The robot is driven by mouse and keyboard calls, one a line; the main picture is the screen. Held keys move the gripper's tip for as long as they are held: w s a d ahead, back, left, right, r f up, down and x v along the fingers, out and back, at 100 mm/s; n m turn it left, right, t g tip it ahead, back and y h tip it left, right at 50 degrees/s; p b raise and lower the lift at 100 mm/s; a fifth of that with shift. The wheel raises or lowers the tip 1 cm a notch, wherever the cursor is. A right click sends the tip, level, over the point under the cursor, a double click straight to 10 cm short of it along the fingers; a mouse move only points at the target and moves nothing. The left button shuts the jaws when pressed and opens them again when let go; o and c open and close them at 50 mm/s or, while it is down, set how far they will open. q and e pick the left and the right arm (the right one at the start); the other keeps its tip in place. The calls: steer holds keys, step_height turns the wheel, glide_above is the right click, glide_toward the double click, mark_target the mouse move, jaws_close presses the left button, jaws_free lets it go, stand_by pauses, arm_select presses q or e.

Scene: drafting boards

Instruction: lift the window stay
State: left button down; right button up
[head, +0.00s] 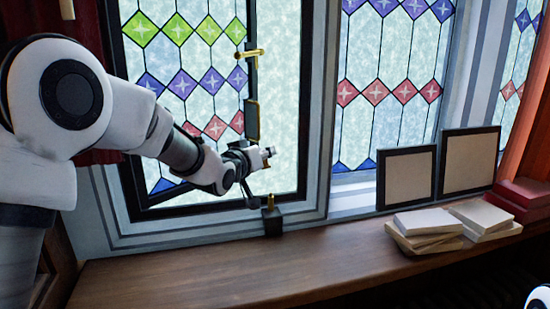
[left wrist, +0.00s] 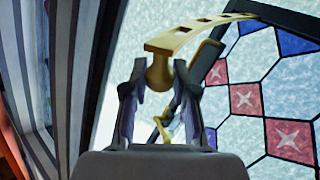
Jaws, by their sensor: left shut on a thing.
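The window stay (left wrist: 178,37) is a brass bar with a row of square holes and a rounded knob at its near end. In the left wrist view it runs up and right towards the dark window frame. My left gripper (left wrist: 158,82) is shut on the knob, one finger on each side. In the head view my left gripper (head: 263,158) is in front of the leaded window's lower right part and hides most of the stay. A brass pin (head: 271,202) stands on a black block (head: 273,221) below the gripper. My right gripper is out of view.
A brass handle (head: 250,53) sits higher on the dark window frame (head: 304,90). Two framed panels (head: 407,178) lean at the right, with stacked pale blocks (head: 428,222) before them and red books (head: 524,192) beside. The wooden sill's (head: 190,275) left and middle are clear.

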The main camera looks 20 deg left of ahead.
arm_select(q)
steer(key=shift+w+a+r, duration=0.15)
steer(key=shift+r, duration=0.2)
steer(key=shift+s+d+r, duration=0.1)
steer(key=shift+s+r, duration=0.15)
steer(key=shift+s, duration=0.25)
steer(key=shift+s+d+r, duration=0.1)
steer(key=shift+s+r, duration=0.1)
steer(key=shift+s, duration=0.25)
steer(key=c, duration=1.2)
jaws_free()
steer(key=shift+w, duration=0.1)
steer(key=o, duration=0.3)
steer(key=shift+w+f, duration=0.15)
steer(key=shift+w, duration=0.05)
steer(key=shift+w+a+f, duration=0.15)
steer(key=shift+w, duration=0.05)
steer(key=shift+s, duration=0.4)
steer(key=s+a+r, duration=0.1)
steer(key=s, duration=1)
steer(key=shift+r, duration=0.4)
